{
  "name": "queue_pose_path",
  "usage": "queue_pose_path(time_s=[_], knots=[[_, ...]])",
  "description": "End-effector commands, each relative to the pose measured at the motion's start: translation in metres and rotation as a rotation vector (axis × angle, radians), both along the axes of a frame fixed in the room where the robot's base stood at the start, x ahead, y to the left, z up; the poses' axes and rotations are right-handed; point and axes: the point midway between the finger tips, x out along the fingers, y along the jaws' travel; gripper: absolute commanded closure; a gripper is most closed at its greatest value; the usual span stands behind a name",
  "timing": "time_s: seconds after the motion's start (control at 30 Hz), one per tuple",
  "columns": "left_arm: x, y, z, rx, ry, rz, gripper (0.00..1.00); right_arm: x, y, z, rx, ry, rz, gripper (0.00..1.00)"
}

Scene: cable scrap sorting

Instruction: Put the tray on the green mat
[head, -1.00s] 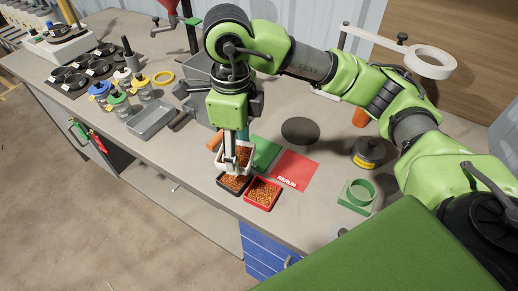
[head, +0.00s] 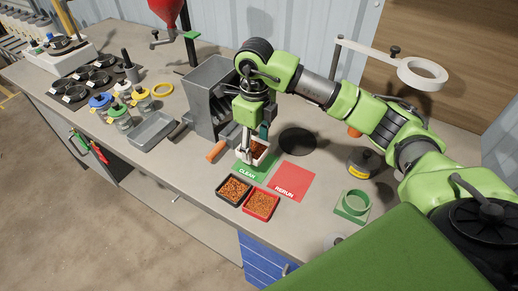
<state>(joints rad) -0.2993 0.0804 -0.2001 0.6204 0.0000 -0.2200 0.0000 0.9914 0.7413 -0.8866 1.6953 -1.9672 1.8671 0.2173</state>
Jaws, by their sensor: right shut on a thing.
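My right gripper (head: 248,156) is shut on a small white tray (head: 262,159) of copper-coloured granules. The tray is over the green mat (head: 246,172), which reads "CLEAN". I cannot tell whether the tray touches the mat or hangs just above it. The gripper hides part of the tray and the mat. My left gripper does not show.
A black tray (head: 233,198) and a red tray (head: 261,214), both with granules, stand at the front edge. The red "RERUN" mat (head: 291,182) lies right of the green one. A grey slotted machine (head: 212,105) stands behind left. A black disc (head: 297,142) lies behind.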

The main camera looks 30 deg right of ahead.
Motion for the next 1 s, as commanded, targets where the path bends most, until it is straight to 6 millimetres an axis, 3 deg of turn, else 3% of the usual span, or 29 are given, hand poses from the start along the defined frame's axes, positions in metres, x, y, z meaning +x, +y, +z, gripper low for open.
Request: queue_pose_path(time_s=[0.33, 0.53, 0.93, 0.97, 1.0], knots=[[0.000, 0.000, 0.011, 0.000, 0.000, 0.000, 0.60, 0.014, -0.020, -0.029, -0.001, 0.002, -0.001, 0.73], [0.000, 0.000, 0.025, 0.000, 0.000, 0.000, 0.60, 0.013, -0.018, -0.054, -0.001, 0.001, 0.001, 0.73], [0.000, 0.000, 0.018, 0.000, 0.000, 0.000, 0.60, 0.014, -0.018, -0.062, -0.001, -0.002, 0.002, 0.73], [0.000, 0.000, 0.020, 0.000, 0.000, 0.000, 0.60, 0.014, -0.018, -0.061, -0.001, -0.002, 0.002, 0.41], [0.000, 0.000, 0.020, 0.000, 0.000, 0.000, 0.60, 0.014, -0.018, -0.061, 0.000, -0.001, 0.001, 0.32]])
